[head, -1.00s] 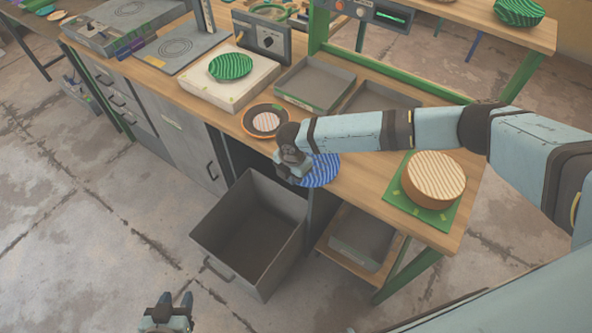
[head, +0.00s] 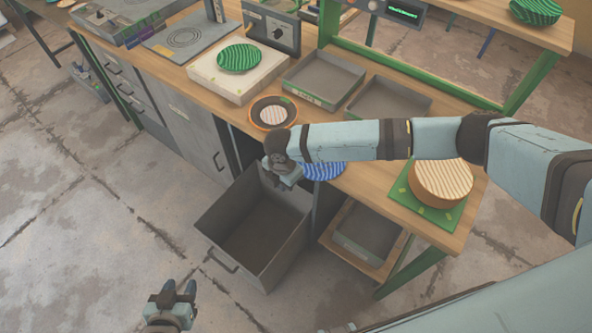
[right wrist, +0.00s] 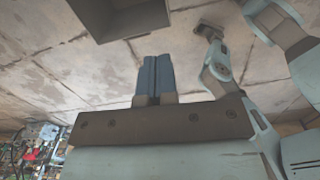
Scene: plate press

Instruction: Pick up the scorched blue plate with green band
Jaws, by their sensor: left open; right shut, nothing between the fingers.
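A blue striped plate (head: 324,170) lies at the front edge of the wooden bench, partly hidden behind my right arm; I cannot make out a green band or scorch marks on it. My right gripper (head: 279,178) is beside the plate's left side, above the rear rim of the grey bin. The right wrist view shows its fingers (right wrist: 154,76) shut and empty. My left gripper (head: 179,290) is open and empty, low at the bottom left, in front of the bin and away from the bench.
On the bench are a dark orange-rimmed plate (head: 255,114), a green plate (head: 240,57) on a pale block, grey trays (head: 352,96) and a round tan striped piece (head: 443,180) on a green mat.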

